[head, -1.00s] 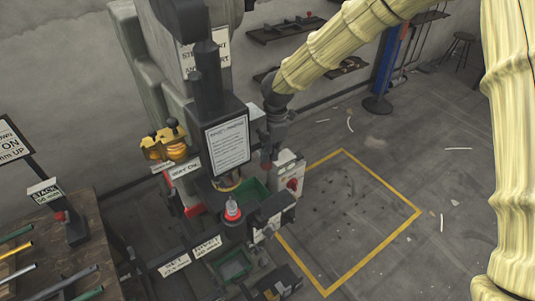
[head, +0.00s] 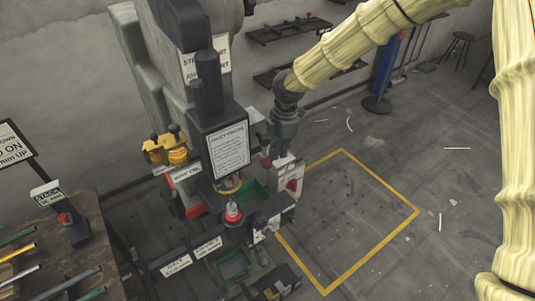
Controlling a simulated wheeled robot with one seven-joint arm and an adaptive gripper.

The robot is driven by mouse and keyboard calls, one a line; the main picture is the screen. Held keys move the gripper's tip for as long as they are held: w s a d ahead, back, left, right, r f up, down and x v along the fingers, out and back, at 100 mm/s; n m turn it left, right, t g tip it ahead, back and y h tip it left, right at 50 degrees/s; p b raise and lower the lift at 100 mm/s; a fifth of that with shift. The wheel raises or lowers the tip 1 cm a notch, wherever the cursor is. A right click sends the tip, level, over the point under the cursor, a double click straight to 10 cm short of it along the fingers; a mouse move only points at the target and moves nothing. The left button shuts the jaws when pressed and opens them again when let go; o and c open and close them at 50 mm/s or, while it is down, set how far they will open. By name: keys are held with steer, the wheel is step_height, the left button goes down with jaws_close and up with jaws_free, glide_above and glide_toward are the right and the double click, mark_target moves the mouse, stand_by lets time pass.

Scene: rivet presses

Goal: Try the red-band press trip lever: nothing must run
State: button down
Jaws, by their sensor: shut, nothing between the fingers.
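A large grey-green press (head: 147,75) stands against the wall, with a dark head and a white notice plate (head: 229,150) on its front. A small red knob (head: 266,161) shows just right of the notice; it may be the trip lever's end, but its shaft is hidden. My gripper (head: 272,151) points down beside the notice plate, close to the red knob. It is shut and empty. I cannot tell whether it touches the knob. A red piece (head: 192,210) shows low on the press; I cannot tell whether it is the band.
A red-topped lamp or button (head: 232,210) stands before a green tray (head: 254,194). A pale box with a red switch (head: 291,180) is right of the gripper. A wooden bench (head: 75,262) holds coloured rods at left. The yellow-outlined floor area (head: 388,243) is clear of large objects.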

step_height(320, 180, up, 12)
steer(key=d, duration=0.1)
steer(key=shift+w, duration=0.3)
steer(key=shift+d+f, duration=0.1)
stand_by(0.5)
steer(key=s+d+f+n+t+h, duration=0.1)
steer(key=s+d+f+n+h, duration=0.1)
steer(key=s+d+f+n, duration=0.5)
steer(key=s+d+f+n+t+h+b, duration=0.15)
steer(key=d+f+n, duration=0.35)
steer(key=f+n, duration=0.65)
steer(key=s+d+f+n+t+h+p, duration=0.1)
steer(key=s+d+f+n+h, duration=0.15)
steer(key=d+f+n, duration=0.65)
steer(key=s+f+n+g+y, duration=0.1)
steer(key=s+f+n, duration=0.4)
steer(key=s, duration=0.5)
steer(key=s+a+f+n+g+y+b, duration=0.1)
steer(key=s+f+n+y, duration=0.1)
steer(key=s+f+n, duration=0.3)
steer(key=s+f+n+g+y, duration=0.1)
steer(key=s+f+n, duration=0.4)
steer(key=s+n, duration=0.6)
steer(key=s+y, duration=0.1)
steer(key=s, duration=0.2)
steer(key=shift+s+a, duration=0.3)
steer(key=shift+s, duration=0.05)
steer(key=shift+f, duration=0.1)
